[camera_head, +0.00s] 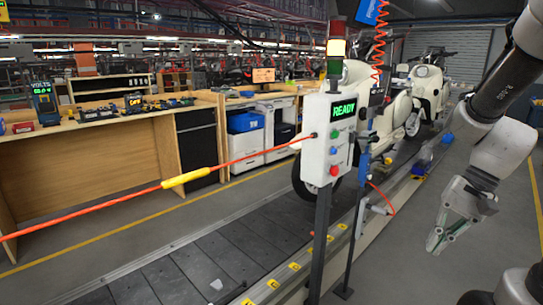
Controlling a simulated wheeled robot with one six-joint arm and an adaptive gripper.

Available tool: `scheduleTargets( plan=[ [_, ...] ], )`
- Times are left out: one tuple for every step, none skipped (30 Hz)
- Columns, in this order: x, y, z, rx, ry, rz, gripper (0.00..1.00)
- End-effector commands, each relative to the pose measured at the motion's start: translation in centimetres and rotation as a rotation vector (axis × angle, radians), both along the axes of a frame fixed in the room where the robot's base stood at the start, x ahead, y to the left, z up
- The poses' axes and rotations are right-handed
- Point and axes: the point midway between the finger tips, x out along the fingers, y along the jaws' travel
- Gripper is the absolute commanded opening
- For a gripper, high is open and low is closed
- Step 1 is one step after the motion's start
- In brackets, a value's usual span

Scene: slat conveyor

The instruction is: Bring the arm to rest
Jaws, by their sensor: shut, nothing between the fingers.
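My gripper (437,240) hangs at the right side of the head view, pointing down and to the left over the grey floor. Its fingers are shut with nothing held between them. My arm (495,125) comes down from the upper right corner and bends at the wrist above the gripper. The gripper is apart from the conveyor (210,257), which runs to its left.
A white control box (323,175) reading READY stands on a post beside the conveyor. An orange cord with a yellow sleeve (187,179) stretches left from it. Cream scooters (425,85) stand farther along. A wooden workbench (110,150) stands left. Floor around the gripper is clear.

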Motion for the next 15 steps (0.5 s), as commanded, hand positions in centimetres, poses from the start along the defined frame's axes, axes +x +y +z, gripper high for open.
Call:
scheduleTargets(
  plan=[
    [-1.1,-0.8,1.3,-0.088,-0.059,0.099,0.0],
    [-1.7,-1.3,2.0,-0.139,-0.09,0.156,0.0],
    [-2.3,-2.1,2.9,-0.205,-0.131,0.227,0.0],
    [-2.7,-2.5,3.7,-0.253,-0.163,0.275,0.0],
    [-3.2,-2.8,4.4,-0.296,-0.193,0.319,0.0],
    [-3.6,-3.3,5.4,-0.351,-0.235,0.37,0.0],
    [-3.9,-3.4,6.1,-0.386,-0.265,0.401,0.0],
    [-4.2,-3.5,6.8,-0.417,-0.296,0.427,0.0],
    [-4.6,-3.5,7.6,-0.449,-0.333,0.457,0.0],
    [-4.8,-3.4,8.1,-0.466,-0.361,0.474,0.0],
    [-5.0,-3.2,8.6,-0.478,-0.388,0.485,0.0],
    [-5.2,-2.8,9.2,-0.485,-0.423,0.495,0.0],
    [-5.3,-2.5,9.6,-0.489,-0.448,0.501,0.0],
    [-5.4,-2.3,10.0,-0.493,-0.47,0.508,0.0],
    [-5.4,-2.0,10.5,-0.497,-0.496,0.513,0.0]
  ],
)
